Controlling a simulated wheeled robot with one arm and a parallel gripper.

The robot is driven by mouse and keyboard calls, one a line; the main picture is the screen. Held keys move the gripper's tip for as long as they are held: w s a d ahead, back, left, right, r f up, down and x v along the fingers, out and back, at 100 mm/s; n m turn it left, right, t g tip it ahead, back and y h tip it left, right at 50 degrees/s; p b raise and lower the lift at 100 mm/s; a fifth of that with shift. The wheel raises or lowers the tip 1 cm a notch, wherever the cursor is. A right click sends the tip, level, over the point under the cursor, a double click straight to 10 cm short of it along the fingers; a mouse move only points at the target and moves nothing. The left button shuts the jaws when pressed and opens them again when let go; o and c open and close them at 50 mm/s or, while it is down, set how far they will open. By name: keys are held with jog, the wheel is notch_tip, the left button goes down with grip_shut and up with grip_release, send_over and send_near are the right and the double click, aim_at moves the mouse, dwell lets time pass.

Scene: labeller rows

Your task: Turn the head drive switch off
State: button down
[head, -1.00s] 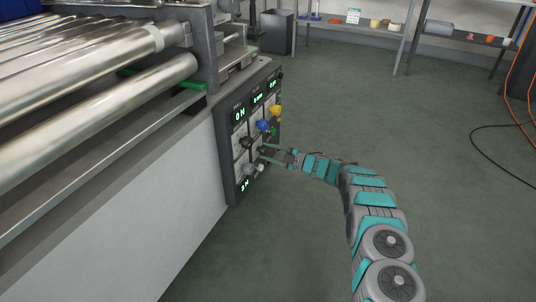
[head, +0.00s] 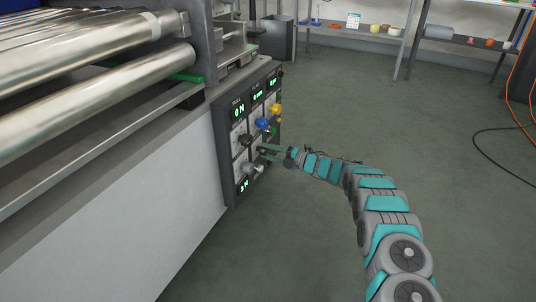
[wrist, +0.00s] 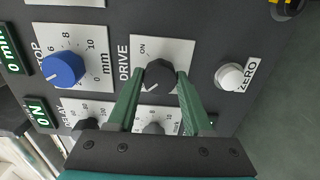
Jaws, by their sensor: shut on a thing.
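The drive switch (wrist: 159,76) is a black knob on a white plate marked DRIVE, with ON printed at its upper left in the wrist view. A pale mark shows on the knob's lower left; any OFF label is hidden. My gripper (wrist: 158,84) has its green fingers on both sides of the knob, shut on it. In the head view my gripper (head: 265,153) reaches the control panel (head: 229,187) from the right, and the knob is mostly hidden by the fingers.
A blue STOP knob (wrist: 63,70) is left of the switch, and a white ZERO button (wrist: 230,77) is right of it. More knobs sit close below, partly covered by my gripper. Open floor lies right of the panel.

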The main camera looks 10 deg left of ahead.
jog(key=shift+f, duration=0.1)
dwell(0.3)
jog(key=shift+c, duration=1.5)
grip_release()
jog(key=v, duration=0.7)
jog(key=shift+s+d+p, duration=0.15)
jog(key=shift+d+p, duration=0.15)
